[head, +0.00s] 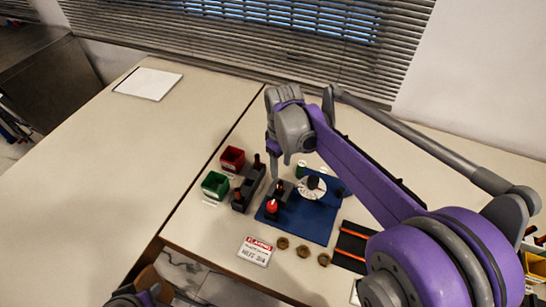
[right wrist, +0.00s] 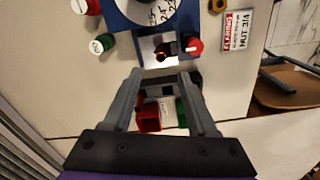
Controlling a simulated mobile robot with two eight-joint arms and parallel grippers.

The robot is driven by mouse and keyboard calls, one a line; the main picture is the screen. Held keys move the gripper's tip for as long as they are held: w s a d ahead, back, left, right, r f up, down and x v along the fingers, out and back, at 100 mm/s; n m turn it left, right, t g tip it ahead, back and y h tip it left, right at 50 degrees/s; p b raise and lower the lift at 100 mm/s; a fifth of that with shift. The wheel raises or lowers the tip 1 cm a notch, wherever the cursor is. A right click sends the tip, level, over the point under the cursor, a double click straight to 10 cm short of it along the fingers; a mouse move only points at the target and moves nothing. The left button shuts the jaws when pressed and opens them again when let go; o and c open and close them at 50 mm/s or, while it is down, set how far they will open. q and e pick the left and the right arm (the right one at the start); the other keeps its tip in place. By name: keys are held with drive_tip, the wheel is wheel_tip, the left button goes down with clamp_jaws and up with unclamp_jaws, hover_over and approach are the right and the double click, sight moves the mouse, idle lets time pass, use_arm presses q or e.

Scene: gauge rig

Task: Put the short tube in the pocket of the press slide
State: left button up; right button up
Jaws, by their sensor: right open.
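The blue plate (head: 318,225) carries a round white dial (head: 312,187), a red knob (head: 272,206) and a small dark upright piece (head: 280,187). In the right wrist view a dark piece with an orange end (right wrist: 165,52) stands by the knob (right wrist: 195,46); I cannot tell whether it is the slide's pocket or a tube. A dark rack (head: 249,188) left of the plate holds upright brown-topped pieces (head: 257,161); I cannot tell which is the short tube. My right gripper (right wrist: 163,80) is open and empty above the rack area.
A red bin (head: 232,158) and a green bin (head: 214,185) stand left of the rack. A sign (head: 255,250), several brass nuts (head: 303,251) and a black tray with orange rods (head: 351,245) lie in front. The table's left side is clear except for paper (head: 148,83).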

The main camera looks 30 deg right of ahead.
sight(280, 184)
wheel_tip(280, 184, down, 10)
drive_tip(key=shift+s+r+b, duration=0.15)
drive_tip(key=shift+b, duration=0.2)
clamp_jaws()
drive_tip(key=shift+s+a, duration=0.1)
drive_tip(key=shift+a, duration=0.05)
idle(0.6)
unclamp_jaws()
drive_tip(key=shift+r, duration=0.15)
